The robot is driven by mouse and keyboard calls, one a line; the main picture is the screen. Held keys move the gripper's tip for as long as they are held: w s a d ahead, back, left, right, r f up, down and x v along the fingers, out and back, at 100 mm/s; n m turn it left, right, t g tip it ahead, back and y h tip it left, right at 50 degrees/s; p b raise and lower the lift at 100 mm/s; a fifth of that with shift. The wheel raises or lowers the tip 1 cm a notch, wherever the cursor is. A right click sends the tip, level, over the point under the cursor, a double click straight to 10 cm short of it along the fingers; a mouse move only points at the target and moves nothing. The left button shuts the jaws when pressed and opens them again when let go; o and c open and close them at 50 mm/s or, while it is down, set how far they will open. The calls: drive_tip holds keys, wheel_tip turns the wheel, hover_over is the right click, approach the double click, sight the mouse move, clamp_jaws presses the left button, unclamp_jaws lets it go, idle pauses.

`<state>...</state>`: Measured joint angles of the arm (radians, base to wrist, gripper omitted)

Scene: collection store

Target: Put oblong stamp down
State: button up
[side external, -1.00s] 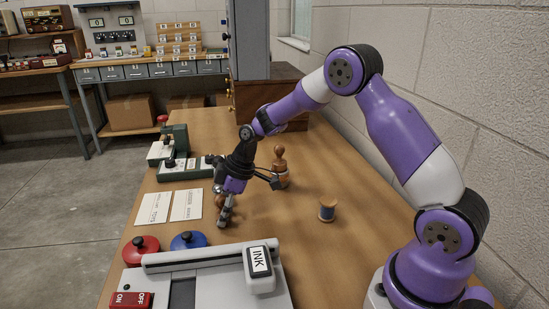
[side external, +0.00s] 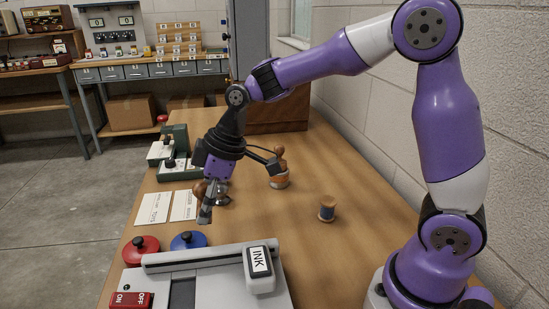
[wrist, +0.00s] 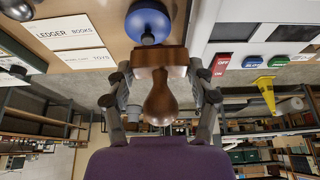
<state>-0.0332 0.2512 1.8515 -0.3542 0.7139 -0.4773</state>
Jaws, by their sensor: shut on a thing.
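The oblong stamp, a brown wooden block with a bulb-shaped handle, shows in the wrist view (wrist: 160,97). My gripper (wrist: 162,80) is shut on it, one finger on each side. In the side external view, my gripper (side external: 207,204) points down above the table, near the paper cards. Only a brown part of the stamp (side external: 198,189) shows there beside the fingers. Its underside is hidden. A blue round lidded pad (side external: 189,242) lies on the table toward the camera; in the wrist view its blue top (wrist: 147,23) is just beyond the stamp's block.
A red round pad (side external: 141,250) is beside the blue one. A grey machine with an INK block (side external: 259,268) stands in front. Cards (side external: 153,208) lie at left. Another wooden stamp (side external: 279,180) and a small spool-shaped piece (side external: 327,210) stand right. Table between is clear.

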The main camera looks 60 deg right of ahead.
drive_tip(key=s+d, duration=0.3)
drive_tip(key=d, duration=0.4)
hover_over(259, 210)
drive_tip(key=s+d, duration=0.1)
wheel_tip(259, 210, down, 6)
drive_tip(key=shift+s+f, duration=0.1)
drive_tip(key=shift+f, duration=2.1)
drive_tip(key=shift+f, duration=0.15)
drive_tip(key=o, duration=1.1)
drive_tip(key=shift+o, duration=0.2)
